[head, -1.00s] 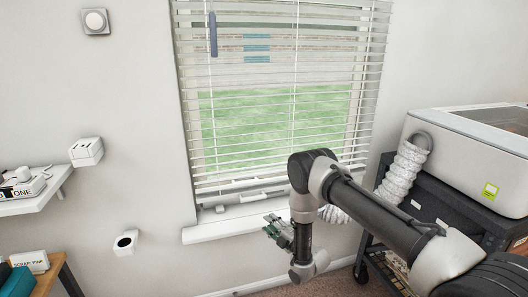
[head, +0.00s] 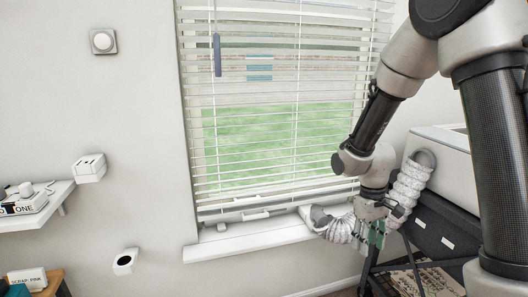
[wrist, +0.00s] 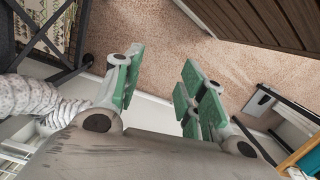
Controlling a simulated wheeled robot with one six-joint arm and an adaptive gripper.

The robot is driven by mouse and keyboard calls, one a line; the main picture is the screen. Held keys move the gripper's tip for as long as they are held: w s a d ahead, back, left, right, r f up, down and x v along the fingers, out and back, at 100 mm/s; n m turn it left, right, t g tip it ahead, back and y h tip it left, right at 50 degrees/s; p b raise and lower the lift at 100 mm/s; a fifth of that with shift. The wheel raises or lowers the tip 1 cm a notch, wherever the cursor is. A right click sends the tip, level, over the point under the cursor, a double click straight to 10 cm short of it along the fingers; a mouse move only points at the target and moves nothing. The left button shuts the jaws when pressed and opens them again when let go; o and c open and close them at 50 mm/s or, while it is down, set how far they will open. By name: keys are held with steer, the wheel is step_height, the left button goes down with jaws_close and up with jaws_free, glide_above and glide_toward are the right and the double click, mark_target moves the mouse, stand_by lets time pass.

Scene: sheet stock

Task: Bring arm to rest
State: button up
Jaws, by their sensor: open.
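My gripper (head: 374,236) hangs at the end of my folded arm at the right of the head view, in front of the dark cart and the white duct. In the wrist view my gripper (wrist: 160,88) shows its two green-padded fingers spread apart, with nothing between them. The carpet and a pale strip along the wall show beyond the fingers. In the head view the fingers are small and partly merge with the cart behind.
A white ribbed duct (head: 405,190) runs from a white machine (head: 440,150) on a dark cart (head: 428,228) to the window sill (head: 240,242). The duct also shows close by in the wrist view (wrist: 32,97). A white shelf (head: 40,215) is at the left. Carpet (wrist: 165,60) is clear below.

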steer(key=s+d+r+m+t, duration=0.2)
steer(key=s+d+r+t, duration=0.1)
steer(key=s+r, duration=0.5)
steer(key=s+d+r+m+t, duration=0.2)
steer(key=s+d+r, duration=0.2)
steer(key=s+r, duration=0.4)
step_height(320, 180, up, 7)
steer(key=shift+s+d+f+t+y, duration=0.1)
steer(key=shift+s+d+t+y, duration=0.2)
steer(key=shift+s+t+y, duration=0.1)
steer(key=shift+c, duration=0.6)
